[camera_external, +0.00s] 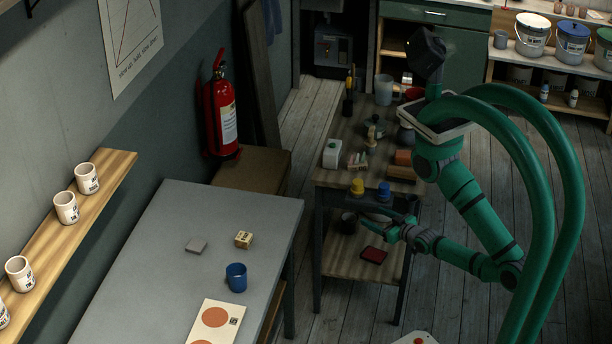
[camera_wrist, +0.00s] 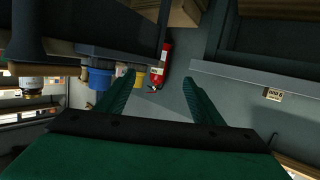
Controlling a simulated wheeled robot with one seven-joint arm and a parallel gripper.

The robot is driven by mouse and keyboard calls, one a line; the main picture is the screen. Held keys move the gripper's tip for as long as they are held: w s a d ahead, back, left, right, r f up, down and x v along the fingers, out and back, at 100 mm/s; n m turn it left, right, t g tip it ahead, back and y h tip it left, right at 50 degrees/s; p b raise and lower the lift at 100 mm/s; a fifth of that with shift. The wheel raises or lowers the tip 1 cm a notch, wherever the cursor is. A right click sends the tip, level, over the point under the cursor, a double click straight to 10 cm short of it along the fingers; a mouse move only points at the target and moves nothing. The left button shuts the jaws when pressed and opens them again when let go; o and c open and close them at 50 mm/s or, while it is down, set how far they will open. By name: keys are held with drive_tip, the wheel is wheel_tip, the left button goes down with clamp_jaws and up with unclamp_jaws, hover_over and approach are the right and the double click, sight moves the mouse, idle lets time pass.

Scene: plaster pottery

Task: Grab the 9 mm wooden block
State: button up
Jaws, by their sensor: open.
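A small pale wooden block (camera_external: 244,239) with dark printing lies on the grey table, behind the blue cup (camera_external: 236,278). The printing is too small to read surely. The block (camera_wrist: 272,94) also shows at the right of the wrist view, outside the space between my fingers. My gripper (camera_external: 373,216) is open and empty beside the workbench edge, to the right of the grey table and well apart from the block. In the wrist view its two green fingers (camera_wrist: 160,98) stand wide apart with nothing between them.
A thin grey square (camera_external: 196,245) and a board with orange discs (camera_external: 207,330) share the grey table (camera_external: 165,235). A red extinguisher (camera_external: 222,105) stands by the wall.

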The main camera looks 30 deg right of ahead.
drive_tip(key=w+a+r+n+g+y, duration=0.1)
drive_tip(key=w+a+n+y, duration=0.15)
drive_tip(key=w+a, duration=0.55)
drive_tip(key=w+a+n+y, duration=0.25)
drive_tip(key=w+a, duration=0.35)
drive_tip(key=a, duration=0.5)
drive_tip(key=shift+n+g, duration=0.5)
drive_tip(key=shift+g, duration=0.2)
drive_tip(key=a, duration=0.3)
drive_tip(key=a+r, duration=0.1)
drive_tip(key=a, duration=0.2)
drive_tip(key=a+r, duration=0.1)
drive_tip(key=a, duration=0.2)
drive_tip(key=shift+s+a+r, duration=0.1)
drive_tip(key=shift+s+a, duration=0.3)
drive_tip(key=g+y, duration=0.2)
approach(247, 237)
drive_tip(key=shift+w+m, duration=0.2)
drive_tip(key=shift+m, duration=0.1)
drive_tip(key=shift+a, duration=0.4)
drive_tip(key=x, duration=1)
drive_tip(key=shift+w+f, duration=0.2)
drive_tip(key=shift+f, duration=0.1)
drive_tip(key=c, duration=1.2)
